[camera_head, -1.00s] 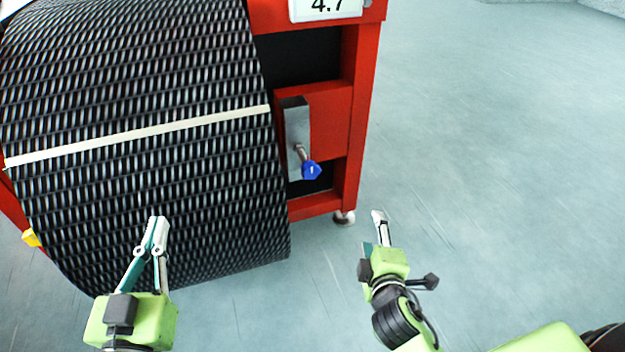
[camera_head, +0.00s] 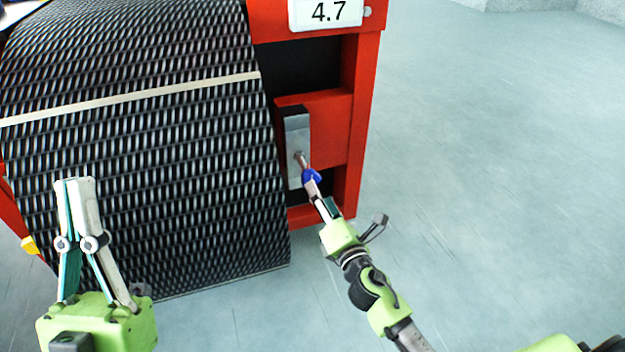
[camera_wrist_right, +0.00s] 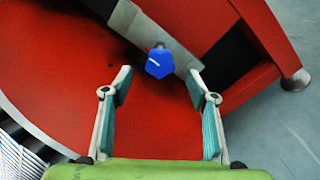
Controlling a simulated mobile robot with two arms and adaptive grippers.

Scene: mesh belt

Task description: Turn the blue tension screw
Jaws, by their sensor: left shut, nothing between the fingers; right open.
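The blue tension screw (camera_head: 311,175) sits at the end of a metal shaft that comes out of a grey block (camera_head: 297,135) on the red frame. My right gripper (camera_head: 311,186) is at the screw in the head view and partly covers it. In the right wrist view the screw head (camera_wrist_right: 160,63) shows a white mark and lies ahead of and between the open fingertips (camera_wrist_right: 160,76), with gaps on both sides. My left gripper (camera_head: 75,182) is shut and empty, in front of the mesh belt (camera_head: 150,150).
The red frame (camera_head: 362,110) carries a display reading 4.7 (camera_head: 327,12). A pale line (camera_head: 130,98) crosses the belt. A yellow part (camera_head: 29,245) is at the lower left. The floor (camera_head: 490,170) to the right is clear.

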